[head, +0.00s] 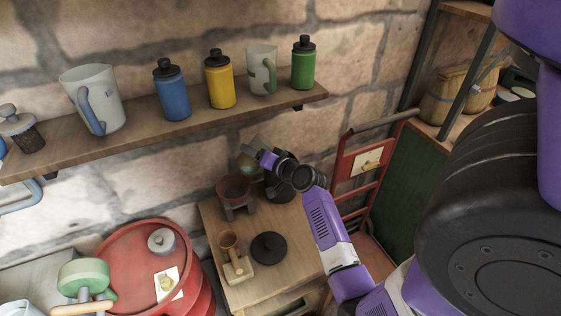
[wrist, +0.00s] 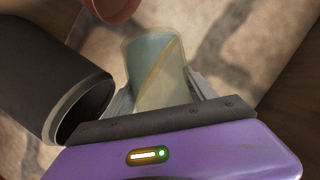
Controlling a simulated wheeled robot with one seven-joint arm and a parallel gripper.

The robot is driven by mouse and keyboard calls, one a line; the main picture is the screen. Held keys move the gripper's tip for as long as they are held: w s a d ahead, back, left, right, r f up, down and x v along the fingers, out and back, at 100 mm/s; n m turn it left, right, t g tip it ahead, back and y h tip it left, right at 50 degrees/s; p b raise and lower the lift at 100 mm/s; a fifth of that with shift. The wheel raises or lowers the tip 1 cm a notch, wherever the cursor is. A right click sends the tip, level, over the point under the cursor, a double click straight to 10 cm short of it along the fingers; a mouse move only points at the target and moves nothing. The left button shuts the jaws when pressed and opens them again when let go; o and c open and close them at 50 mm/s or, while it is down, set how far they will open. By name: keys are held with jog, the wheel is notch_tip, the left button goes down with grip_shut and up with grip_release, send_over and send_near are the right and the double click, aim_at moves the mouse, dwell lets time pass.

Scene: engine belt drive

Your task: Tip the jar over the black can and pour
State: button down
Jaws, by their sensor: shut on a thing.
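My gripper (wrist: 157,95) is shut on a translucent jar (wrist: 155,62), teal on one side and pale amber on the other with a slanted line between. Its fingers show on both sides of the jar. The black can (wrist: 65,105) is left of the jar in the wrist view, its dark open mouth facing the gripper. In the head view the black can (head: 279,190) stands at the back of the small wooden table, partly hidden by my gripper (head: 262,157). The jar is mostly hidden there. I cannot see anything flowing.
A reddish-brown pot (head: 234,188) on a stand is left of the can. A black round lid (head: 268,248) and a small brown cup on a block (head: 232,262) are nearer on the table. A shelf (head: 140,130) with mugs and bottles runs above. A red hand truck (head: 358,160) stands right.

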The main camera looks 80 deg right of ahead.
jog(key=shift+f+m+t+b, duration=0.2)
jog(key=shift+m+t+b, duration=0.2)
jog(key=shift+m+b, duration=0.35)
dwell(0.4)
jog(key=shift+r+m+t, duration=0.3)
jog(key=shift+r+m, duration=0.2)
jog(key=shift+m, duration=0.05)
dwell(0.6)
jog(key=shift+s+d+f+m+t+b, duration=0.1)
jog(key=shift+f+m+t+b, duration=0.25)
jog(key=shift+m+b, duration=0.65)
jog(key=shift+s+d+r+m+t+b, duration=0.35)
jog(key=shift+s+d+r+m+b, duration=0.2)
jog(key=shift+b, duration=0.4)
dwell(0.8)
jog(key=shift+s+f+m+t+b, duration=0.35)
jog(key=shift+m+b, duration=0.3)
jog(key=shift+b, duration=0.45)
jog(key=shift+d+r+m, duration=0.1)
jog(key=shift+d+m, duration=0.05)
jog(key=shift+m, duration=0.25)
dwell(0.4)
